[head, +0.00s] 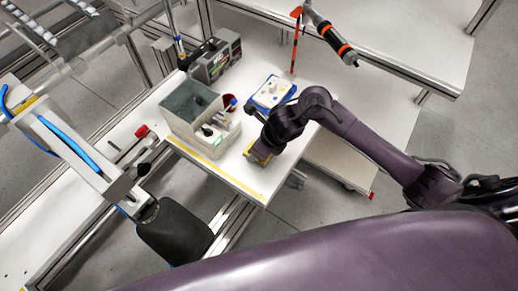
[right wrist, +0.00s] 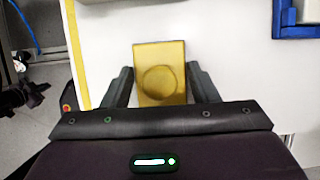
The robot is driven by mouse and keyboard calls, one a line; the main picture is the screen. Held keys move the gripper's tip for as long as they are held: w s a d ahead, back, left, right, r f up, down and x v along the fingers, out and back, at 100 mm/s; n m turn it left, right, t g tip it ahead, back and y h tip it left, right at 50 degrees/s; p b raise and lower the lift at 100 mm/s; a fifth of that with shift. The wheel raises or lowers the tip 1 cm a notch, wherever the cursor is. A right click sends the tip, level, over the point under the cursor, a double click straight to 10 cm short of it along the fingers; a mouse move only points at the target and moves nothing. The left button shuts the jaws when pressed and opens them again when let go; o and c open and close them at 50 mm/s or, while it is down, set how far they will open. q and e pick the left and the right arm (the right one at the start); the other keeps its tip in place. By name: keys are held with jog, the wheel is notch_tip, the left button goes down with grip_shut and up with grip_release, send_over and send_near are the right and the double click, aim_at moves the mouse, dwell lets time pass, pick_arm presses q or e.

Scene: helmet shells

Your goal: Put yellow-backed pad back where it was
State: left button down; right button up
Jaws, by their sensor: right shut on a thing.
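The yellow-backed pad (right wrist: 160,62) is a flat, rectangular yellow piece with a round mark on its face. It lies between the two fingers of my right gripper (right wrist: 160,88), which is shut on it. In the head view, the pad (head: 258,157) shows partly under my right gripper (head: 264,150), near the front corner of the white table (head: 208,175). I cannot tell whether the pad touches the tabletop or is held just above it. My left gripper is not in view.
A blue tray (head: 270,93) with white contents, a small red cup (head: 229,101) and a dark grey radio-like box (head: 215,60) are farther back. Yellow tape (head: 215,168) runs along the table's front edge.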

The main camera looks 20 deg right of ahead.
jog(key=shift+f, duration=0.25)
jog(key=o, duration=0.4)
jog(key=shift+f, duration=0.15)
jog(key=o, duration=0.5)
